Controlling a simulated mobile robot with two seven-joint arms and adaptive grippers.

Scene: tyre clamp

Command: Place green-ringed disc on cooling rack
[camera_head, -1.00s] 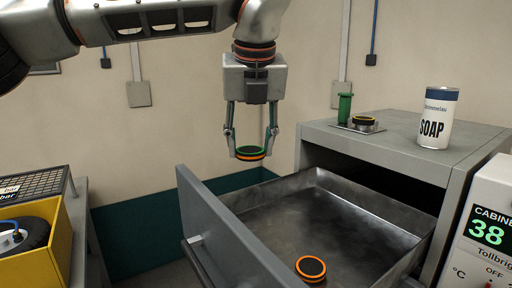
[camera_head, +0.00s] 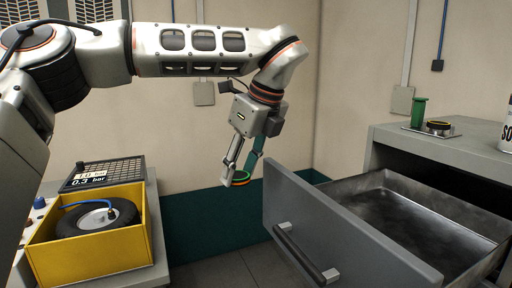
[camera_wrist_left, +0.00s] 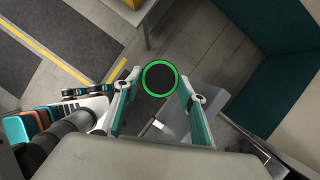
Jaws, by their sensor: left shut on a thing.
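My left gripper (camera_head: 240,178) points down and is shut on the green-ringed disc (camera_head: 243,182), just left of the open drawer's front. In the left wrist view the disc (camera_wrist_left: 160,78) shows a dark face inside a bright green ring, between the two fingers. My right gripper is not in view.
The grey drawer (camera_head: 345,235) stands open at right. The yellow box (camera_head: 140,235) holds a tyre (camera_head: 75,222) with a blue hose. Open floor lies between the bench and drawer.

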